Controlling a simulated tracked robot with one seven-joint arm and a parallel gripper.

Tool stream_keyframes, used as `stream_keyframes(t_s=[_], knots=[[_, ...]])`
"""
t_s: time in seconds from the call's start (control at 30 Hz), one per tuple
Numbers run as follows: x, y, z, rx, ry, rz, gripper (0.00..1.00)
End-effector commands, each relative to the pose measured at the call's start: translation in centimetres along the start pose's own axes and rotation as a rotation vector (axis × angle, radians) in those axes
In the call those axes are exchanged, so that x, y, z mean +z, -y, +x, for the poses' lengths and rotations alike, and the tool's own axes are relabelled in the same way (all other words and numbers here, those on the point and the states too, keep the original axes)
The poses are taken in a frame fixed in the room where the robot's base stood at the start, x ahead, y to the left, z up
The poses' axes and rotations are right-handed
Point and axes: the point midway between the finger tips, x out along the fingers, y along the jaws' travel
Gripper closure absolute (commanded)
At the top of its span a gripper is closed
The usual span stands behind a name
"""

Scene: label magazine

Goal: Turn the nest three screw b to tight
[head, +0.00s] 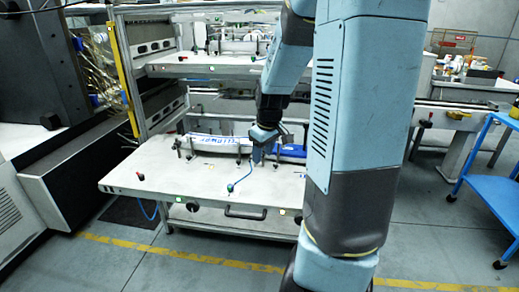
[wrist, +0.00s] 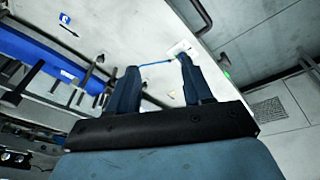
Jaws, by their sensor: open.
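My gripper (head: 262,148) is over the right-centre part of the lower tray (head: 150,180), pointing down among the black holders. In the wrist view its two dark blue fingers (wrist: 157,64) are apart with nothing between them except the view of the pale tray and a blue cable behind. A white roll with blue lettering (head: 215,143) lies in the holders to the left of my gripper, and a blue bundle (head: 291,151) lies to its right. Black posts (wrist: 84,76) stand beside the blue bundle (wrist: 45,56) in the wrist view. I cannot make out which part is nest three screw b.
A blue cable with a green-tipped end (head: 231,187) lies on the tray front. An upper shelf (head: 200,66) stands above and behind. A blue cart (head: 495,185) is at the right. My arm hides the tray's right end.

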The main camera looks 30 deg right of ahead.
Motion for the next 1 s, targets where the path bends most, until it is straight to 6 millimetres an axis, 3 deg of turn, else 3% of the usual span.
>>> stream_keyframes(t_s=[0.3, 0.83, 1.0], knots=[[0.1, 1.9, -2.3, 0.038, 0.009, 0.022, 0.50], [0.2, 2.3, -2.8, 0.046, 0.010, 0.029, 0.50], [0.3, 3.5, -4.4, 0.070, 0.007, 0.041, 0.50]])
